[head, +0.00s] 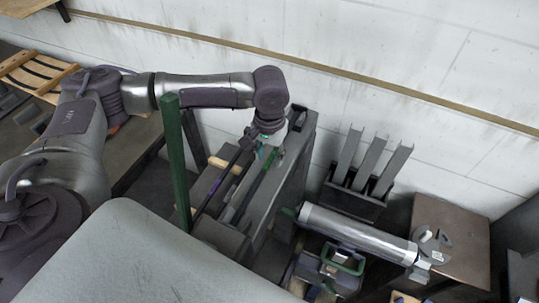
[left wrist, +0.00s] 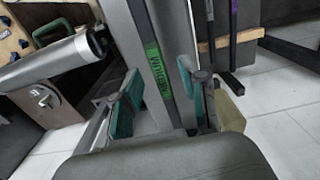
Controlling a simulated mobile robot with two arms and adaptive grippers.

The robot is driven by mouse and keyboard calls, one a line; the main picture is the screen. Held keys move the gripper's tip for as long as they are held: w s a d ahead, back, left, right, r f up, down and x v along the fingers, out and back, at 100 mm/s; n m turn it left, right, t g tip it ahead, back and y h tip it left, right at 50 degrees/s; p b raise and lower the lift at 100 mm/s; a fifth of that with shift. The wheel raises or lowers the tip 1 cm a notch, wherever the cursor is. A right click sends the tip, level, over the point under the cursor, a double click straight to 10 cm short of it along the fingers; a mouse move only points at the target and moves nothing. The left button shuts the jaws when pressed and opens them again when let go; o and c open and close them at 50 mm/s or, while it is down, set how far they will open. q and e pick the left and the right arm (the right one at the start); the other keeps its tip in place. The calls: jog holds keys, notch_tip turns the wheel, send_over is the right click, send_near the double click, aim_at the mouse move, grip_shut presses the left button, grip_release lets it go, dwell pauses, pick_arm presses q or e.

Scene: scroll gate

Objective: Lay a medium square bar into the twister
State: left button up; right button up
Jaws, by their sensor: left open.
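My left gripper (head: 268,148) reaches over a grey rack (head: 298,165). In the left wrist view my left gripper (left wrist: 160,98) is open, its teal pads on either side of a dark bar with a green label (left wrist: 153,66). The label's text is too blurred to read surely. The same bar shows below the gripper in the head view (head: 258,182). A bar with a purple mark (head: 215,187) stands beside it. A long grey cylinder (head: 352,232) lies to the right, near a green-handled device (head: 342,262); I cannot tell surely which is the twister. My right gripper is not in view.
A stand with three grey channels (head: 369,165) is by the wall. A brown table (head: 460,235) with a round grey piece (head: 432,240) is at the right. A green post (head: 175,160) rises left of the rack. White floor tiles (left wrist: 285,130) are clear at the wrist view's right.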

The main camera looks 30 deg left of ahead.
pick_arm(q)
notch_tip(320, 180, up, 12)
jog(key=shift+f, duration=0.25)
jog(key=shift+f, duration=0.1)
dwell(0.4)
